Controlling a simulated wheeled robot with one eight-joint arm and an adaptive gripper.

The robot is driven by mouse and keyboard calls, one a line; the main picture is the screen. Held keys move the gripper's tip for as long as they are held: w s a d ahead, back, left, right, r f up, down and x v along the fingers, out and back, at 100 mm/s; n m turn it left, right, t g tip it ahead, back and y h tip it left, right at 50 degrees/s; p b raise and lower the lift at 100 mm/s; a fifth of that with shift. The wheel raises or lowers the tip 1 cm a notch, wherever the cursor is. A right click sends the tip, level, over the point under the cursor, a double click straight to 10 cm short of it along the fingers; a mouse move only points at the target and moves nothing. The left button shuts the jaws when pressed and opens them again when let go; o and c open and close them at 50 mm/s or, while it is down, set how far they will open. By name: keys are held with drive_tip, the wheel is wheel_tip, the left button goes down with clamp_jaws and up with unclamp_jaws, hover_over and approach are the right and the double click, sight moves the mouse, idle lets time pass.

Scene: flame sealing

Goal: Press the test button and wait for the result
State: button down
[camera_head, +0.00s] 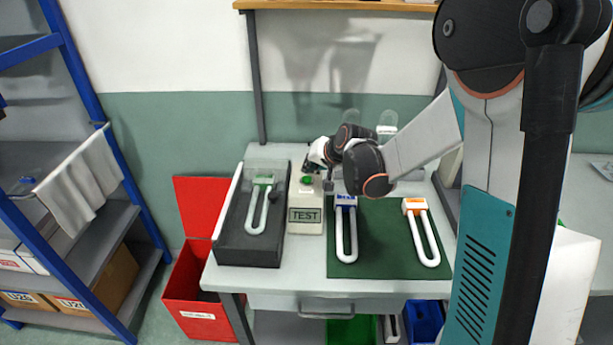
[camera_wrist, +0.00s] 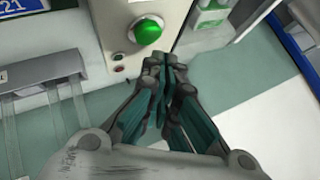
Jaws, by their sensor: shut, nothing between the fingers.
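The pale test box (camera_head: 305,226) with a "TEST" label stands upright on the table, between a dark fixture and a green mat. Its round green button (camera_head: 307,180) shows near the top and is large in the wrist view (camera_wrist: 148,31). A small red dot, perhaps a lamp, shows on the box beside the button in the wrist view. My gripper (camera_head: 309,168) is at the top of the box, close to the button. In the wrist view my gripper (camera_wrist: 164,62) is shut and empty, its fingertips just beside the button. I cannot tell whether they touch the box.
The dark fixture (camera_head: 235,240) on the left holds a U-shaped piece with a green top (camera_head: 262,182). The green mat (camera_head: 383,262) holds a blue-topped (camera_head: 346,200) and an orange-topped U-shaped piece (camera_head: 414,205). A red bin (camera_head: 190,290) and blue shelf rack (camera_head: 88,90) stand left.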

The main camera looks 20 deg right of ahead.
sight(310, 177)
wheel_tip(310, 177, up, 6)
drive_tip(key=p, duration=0.3)
drive_tip(key=shift+p, duration=0.4)
idle(0.8)
drive_tip(key=s+a+r+n+b, duration=0.1)
drive_tip(key=s+r, duration=0.1)
drive_tip(key=s, duration=0.4)
drive_tip(key=s+r+n+g+h, duration=0.1)
drive_tip(key=s+r, duration=0.2)
drive_tip(key=s, duration=0.2)
drive_tip(key=s+a+r+n+b, duration=0.1)
drive_tip(key=s+r, duration=0.1)
drive_tip(key=s, duration=0.4)
drive_tip(key=s+d+f+n+h+b, duration=0.1)
drive_tip(key=s+f+n, duration=0.1)
drive_tip(key=s, duration=1.4)
drive_tip(key=shift+s+g+h, duration=0.3)
drive_tip(key=shift+s+h, duration=0.1)
drive_tip(key=shift+f, duration=0.1)
